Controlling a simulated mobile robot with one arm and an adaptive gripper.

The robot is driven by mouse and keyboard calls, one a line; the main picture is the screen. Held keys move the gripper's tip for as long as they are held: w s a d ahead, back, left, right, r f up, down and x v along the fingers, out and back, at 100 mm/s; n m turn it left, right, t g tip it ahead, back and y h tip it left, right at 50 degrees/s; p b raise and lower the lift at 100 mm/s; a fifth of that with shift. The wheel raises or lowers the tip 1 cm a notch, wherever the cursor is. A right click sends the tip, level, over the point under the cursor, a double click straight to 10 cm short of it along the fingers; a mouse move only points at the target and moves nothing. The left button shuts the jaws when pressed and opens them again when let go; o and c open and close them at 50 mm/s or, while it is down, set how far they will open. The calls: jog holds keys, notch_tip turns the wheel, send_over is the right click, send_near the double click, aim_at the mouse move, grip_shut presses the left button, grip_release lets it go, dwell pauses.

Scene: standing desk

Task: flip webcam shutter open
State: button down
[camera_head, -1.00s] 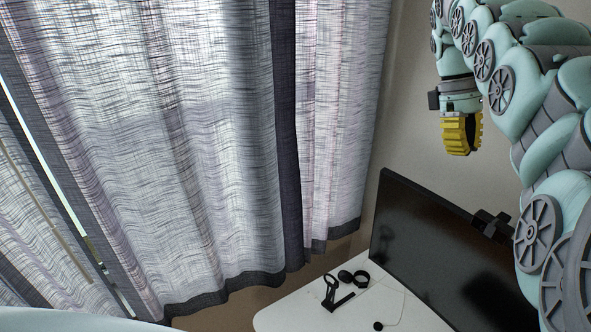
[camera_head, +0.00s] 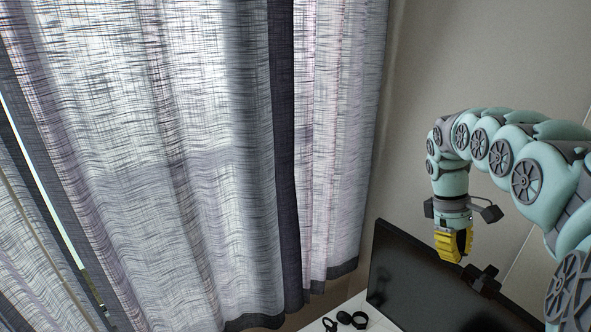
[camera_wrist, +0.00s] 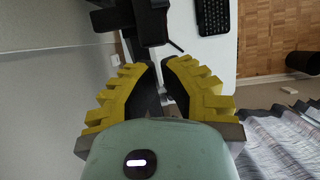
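The webcam (camera_head: 484,280) is a small black block on the top edge of the dark monitor (camera_head: 408,275). A black shape (camera_wrist: 150,22) just beyond my fingertips in the wrist view looks like the webcam. I cannot make out its shutter or whether it is open. My gripper (camera_head: 454,258) has yellow ridged fingers and points down, a little above and left of the webcam in the head view. In the wrist view my gripper (camera_wrist: 161,64) has a narrow gap between its fingertips and holds nothing.
The white desk (camera_wrist: 216,66) carries a black keyboard (camera_wrist: 213,16). Black headphones (camera_head: 352,319) lie on the desk left of the monitor. Long grey curtains (camera_head: 215,170) hang at the left. The wall behind the monitor is bare.

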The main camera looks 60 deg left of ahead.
aim_at(474, 271)
jog(key=shift+d+r+p, duration=0.2)
jog(key=shift+d+p, duration=0.35)
jog(key=shift+p, duration=0.05)
jog(key=shift+d+r+p, duration=0.15)
jog(key=shift+d+p, duration=0.4)
jog(key=shift+p, duration=0.05)
jog(key=shift+d+f+p, duration=0.2)
jog(key=shift+d+p, duration=0.55)
jog(key=shift+d+f, duration=0.1)
jog(key=shift+f, duration=0.05)
